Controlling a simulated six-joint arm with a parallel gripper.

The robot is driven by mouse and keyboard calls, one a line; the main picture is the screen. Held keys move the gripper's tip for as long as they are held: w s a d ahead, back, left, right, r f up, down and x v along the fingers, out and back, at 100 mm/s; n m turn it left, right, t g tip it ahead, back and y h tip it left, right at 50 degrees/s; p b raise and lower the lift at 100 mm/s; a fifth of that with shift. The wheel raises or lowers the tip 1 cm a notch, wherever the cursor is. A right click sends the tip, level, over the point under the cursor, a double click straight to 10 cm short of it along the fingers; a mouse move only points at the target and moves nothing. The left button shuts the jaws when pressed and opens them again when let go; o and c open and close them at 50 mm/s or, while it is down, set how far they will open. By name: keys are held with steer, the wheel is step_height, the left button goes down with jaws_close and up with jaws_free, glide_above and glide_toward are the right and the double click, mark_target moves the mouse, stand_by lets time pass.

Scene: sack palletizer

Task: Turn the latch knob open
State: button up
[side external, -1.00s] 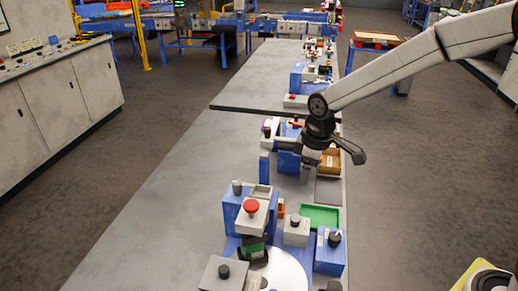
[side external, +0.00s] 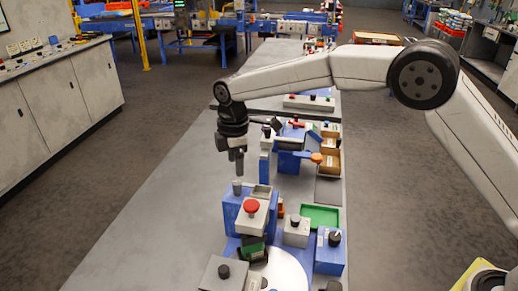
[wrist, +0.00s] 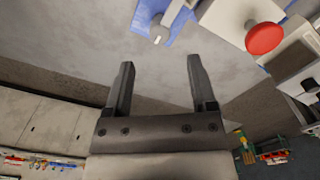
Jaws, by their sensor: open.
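A grey upright knob (side external: 237,187) stands on the blue box (side external: 232,213) at the left of the near station. In the wrist view the knob (wrist: 158,33) shows a light mark and lies beyond my fingertips, on a blue surface. Which of the several knobs is the latch knob I cannot tell for certain. My gripper (side external: 239,172) points down just above this grey knob. In the wrist view my gripper (wrist: 160,62) is open, with nothing between the fingers and the grey bench behind.
A red mushroom button (side external: 251,206) on a light box stands close beside the knob. Black knobs (side external: 335,237) (side external: 224,271) sit on nearby boxes. A green tray (side external: 320,216) lies to the right. The grey bench top (side external: 165,195) to the left is clear.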

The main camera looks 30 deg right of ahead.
mark_target(237, 182)
steer(key=shift+f, duration=3.95)
jaws_close()
